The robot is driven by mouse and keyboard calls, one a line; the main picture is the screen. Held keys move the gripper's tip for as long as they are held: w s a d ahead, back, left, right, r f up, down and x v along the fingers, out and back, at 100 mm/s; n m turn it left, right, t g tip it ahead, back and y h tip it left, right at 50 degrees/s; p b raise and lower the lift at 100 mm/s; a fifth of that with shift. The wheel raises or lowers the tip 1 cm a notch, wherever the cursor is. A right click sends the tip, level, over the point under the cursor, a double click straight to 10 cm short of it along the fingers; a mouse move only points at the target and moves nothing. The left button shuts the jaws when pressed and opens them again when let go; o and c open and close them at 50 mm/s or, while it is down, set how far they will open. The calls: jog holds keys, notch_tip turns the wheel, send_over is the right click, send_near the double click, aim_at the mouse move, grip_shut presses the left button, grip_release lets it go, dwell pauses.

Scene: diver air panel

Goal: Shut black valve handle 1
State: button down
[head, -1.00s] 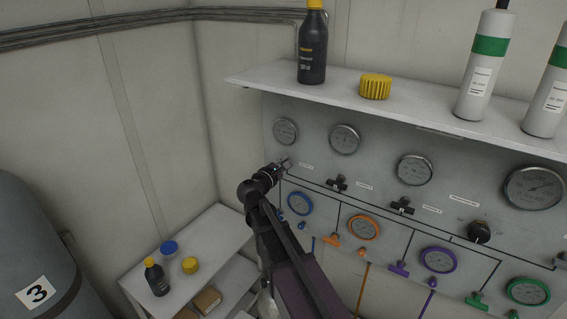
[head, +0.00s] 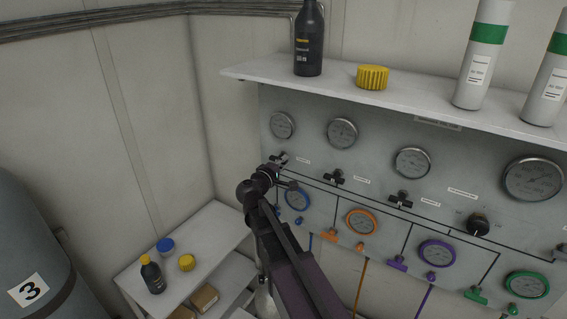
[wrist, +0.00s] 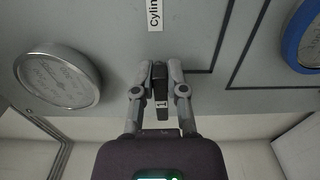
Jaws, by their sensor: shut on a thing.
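Black valve handle 1 (wrist: 161,100) carries a white label with a "1". It sits on the grey panel below a label that begins "Cylin", in the wrist view. My gripper (wrist: 160,76) has one finger on each side of the handle and is shut on it. In the head view my gripper (head: 274,164) is at the panel's left end, below the leftmost gauge (head: 282,125). There the handle is small and mostly hidden by my gripper.
Two more black handles (head: 335,178) (head: 401,200) and a black round knob (head: 478,225) lie to the right. Coloured gauges and valves fill the lower panel. A shelf (head: 255,73) with bottles juts out above. A low side table (head: 215,222) stands at left.

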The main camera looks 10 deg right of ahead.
jog(key=shift+m, duration=0.3)
jog(key=c, duration=0.7)
grip_release()
jog(key=shift+f, duration=0.1)
jog(key=shift+v, duration=6)
